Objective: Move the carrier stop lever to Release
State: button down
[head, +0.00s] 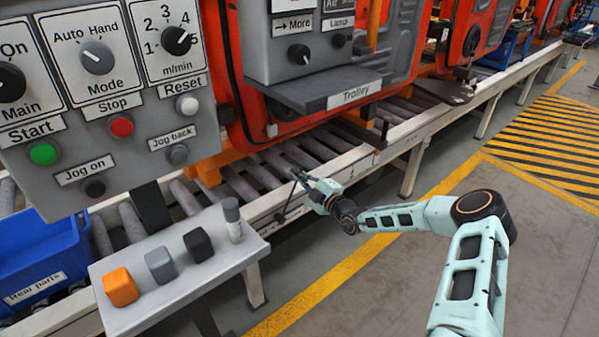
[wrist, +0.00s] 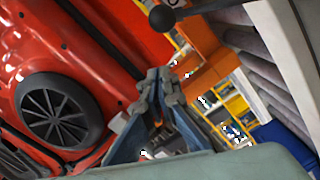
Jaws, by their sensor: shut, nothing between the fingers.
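My gripper (head: 306,181) is shut and empty beside the conveyor's near side rail. In the wrist view its closed fingertips (wrist: 158,82) point toward the upper middle. A black ball knob (wrist: 162,18) on a short stem shows just beyond the fingertips, apart from them in the picture; it looks like the end of the carrier stop lever. In the head view a thin dark rod (head: 287,205) stands at the rail, just left of my gripper, and seems to be this lever. Its label and the Release mark cannot be read.
The grey control panel (head: 100,130) and a small shelf with coloured blocks (head: 120,287) stand at the left. Red car doors (head: 240,90) hang over the roller conveyor (head: 240,185). A blue bin (head: 40,255) is at lower left. The floor at right is clear.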

jog(key=v, duration=1)
jog(key=shift+a, duration=0.1)
